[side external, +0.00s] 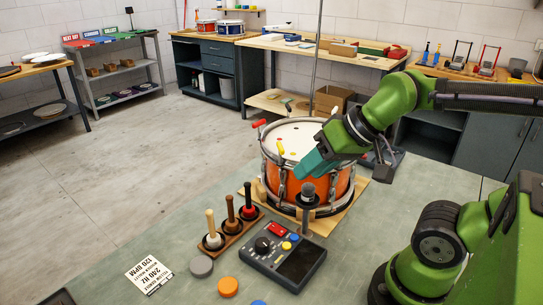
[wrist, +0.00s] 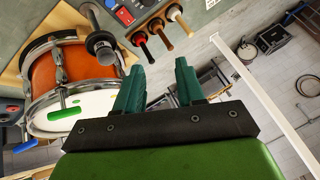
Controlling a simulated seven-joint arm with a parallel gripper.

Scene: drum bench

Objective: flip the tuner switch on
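The tuner (side external: 283,256) is a dark box on the bench in front of the drum, with a black knob, a red switch (side external: 277,229), a yellow button, a blue button and a dark panel. I cannot tell which way the switch is set. Part of the tuner shows at the top edge of the wrist view, with the red switch (wrist: 125,17). My gripper (side external: 312,166) is above the drum's near side, higher than the tuner and behind it, touching nothing that I can see. In the wrist view its teal fingers (wrist: 160,66) stand apart with nothing between them.
The orange drum (side external: 334,185) stands on a wooden board below my gripper. A microphone-like post (side external: 308,197) rises between drum and tuner. Several mallets (side external: 230,224) stand in a rack left of the tuner. Grey (side external: 201,266) and orange (side external: 228,287) discs and a printed card (side external: 149,275) lie nearby.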

